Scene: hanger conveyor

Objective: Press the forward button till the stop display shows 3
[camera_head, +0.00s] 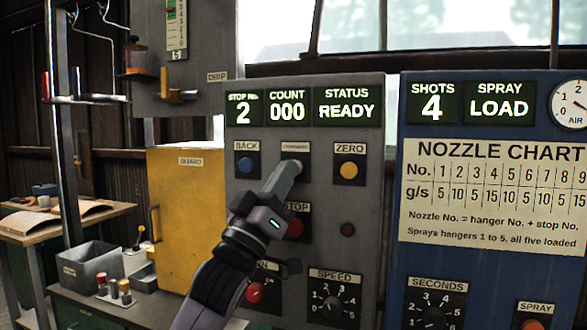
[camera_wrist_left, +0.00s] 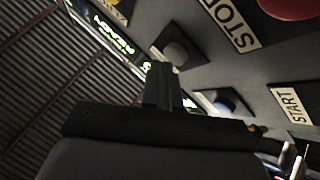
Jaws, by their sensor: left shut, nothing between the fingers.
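The stop display (camera_head: 243,110) shows 2 at the top left of the grey panel. My left gripper (camera_head: 290,167) is shut and empty, its fingertips in front of the forward button's spot, just below the FORWARD label (camera_head: 294,147). The button itself is hidden behind the fingers in the head view. In the left wrist view, a pale button (camera_wrist_left: 178,54) on a dark square, between the blue button and the ZERO label, appears to be it. The fingertips (camera_wrist_left: 162,72) are close beside it there; I cannot tell whether they touch. My right gripper is not in view.
Close by are the blue back button (camera_head: 246,165), yellow zero button (camera_head: 348,169) and red stop button (camera_head: 295,228), partly behind my gripper. The count display (camera_head: 287,111) reads 000 and status display (camera_head: 346,110) READY. A yellow guard box (camera_head: 185,220) stands left.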

